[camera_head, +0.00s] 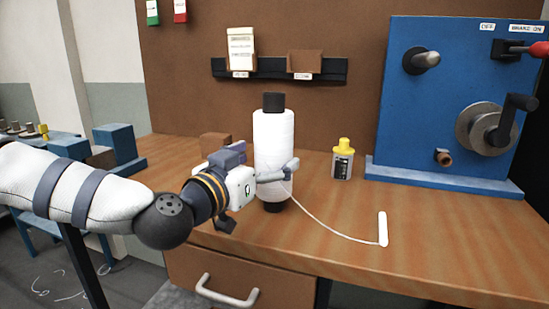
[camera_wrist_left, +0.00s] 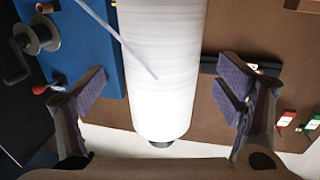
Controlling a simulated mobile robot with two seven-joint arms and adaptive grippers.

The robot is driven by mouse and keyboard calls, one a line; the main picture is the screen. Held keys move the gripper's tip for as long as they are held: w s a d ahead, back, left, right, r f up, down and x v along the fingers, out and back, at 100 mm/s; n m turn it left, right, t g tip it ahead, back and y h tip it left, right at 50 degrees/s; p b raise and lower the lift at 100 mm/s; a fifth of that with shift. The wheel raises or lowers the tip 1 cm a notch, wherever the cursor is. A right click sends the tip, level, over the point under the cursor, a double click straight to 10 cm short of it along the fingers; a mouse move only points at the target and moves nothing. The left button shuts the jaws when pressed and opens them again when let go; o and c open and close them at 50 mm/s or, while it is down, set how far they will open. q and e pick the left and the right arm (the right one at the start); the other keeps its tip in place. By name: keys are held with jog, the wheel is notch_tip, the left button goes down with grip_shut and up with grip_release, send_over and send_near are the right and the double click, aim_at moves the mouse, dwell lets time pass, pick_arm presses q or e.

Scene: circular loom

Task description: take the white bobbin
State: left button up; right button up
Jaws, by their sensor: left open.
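The white bobbin (camera_head: 273,140) stands upright on the wooden bench, with dark core ends at top and bottom. A loose white thread (camera_head: 325,224) runs from it across the bench to a short white stick (camera_head: 382,228). My left gripper (camera_head: 272,174) is at the bobbin's lower half, one finger showing in front of it. In the left wrist view the bobbin (camera_wrist_left: 164,75) lies between the two open fingers, with a gap on each side. The far finger is mostly hidden in the head view. My right gripper is in neither view.
A small yellow-capped bottle (camera_head: 342,160) stands right of the bobbin. A blue panel (camera_head: 440,110) with crank and knobs stands at the back right. A dark rack (camera_head: 280,70) hangs on the brown backboard. Bench right of the bobbin is mostly clear.

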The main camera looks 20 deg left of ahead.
pick_arm(q)
jog(key=x, duration=0.4)
jog(key=shift+a, duration=0.1)
jog(key=shift+r, duration=0.1)
jog(key=c, duration=1.7)
